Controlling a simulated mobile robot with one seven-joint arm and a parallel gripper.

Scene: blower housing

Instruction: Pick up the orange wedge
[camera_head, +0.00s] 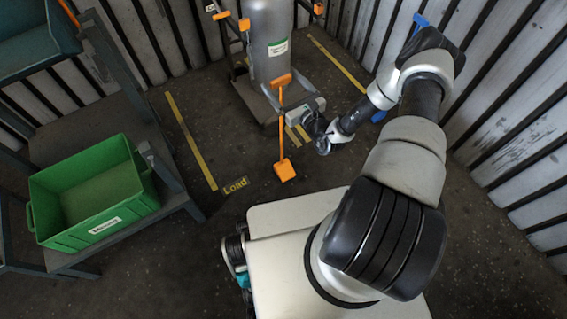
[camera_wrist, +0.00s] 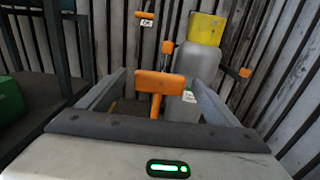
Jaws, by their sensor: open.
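An orange tool with a crossbar on top, a thin stem and a flat wedge-like foot (camera_head: 285,170) stands upright in front of the grey cylinder in the head view. In the wrist view its orange crossbar and stem (camera_wrist: 155,84) show between the fingers of my gripper (camera_wrist: 160,78). My gripper is open, with one finger on each side of the view and no visible contact. The lower part of the tool is hidden behind the hand in the wrist view.
The grey cylinder (camera_head: 270,40) stands behind, with a yellow top (camera_wrist: 206,29) and several orange pieces on rods around it. A green bin (camera_head: 125,207) sits on a shelf at left. A ribbed wall (camera_head: 520,110) is close at right.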

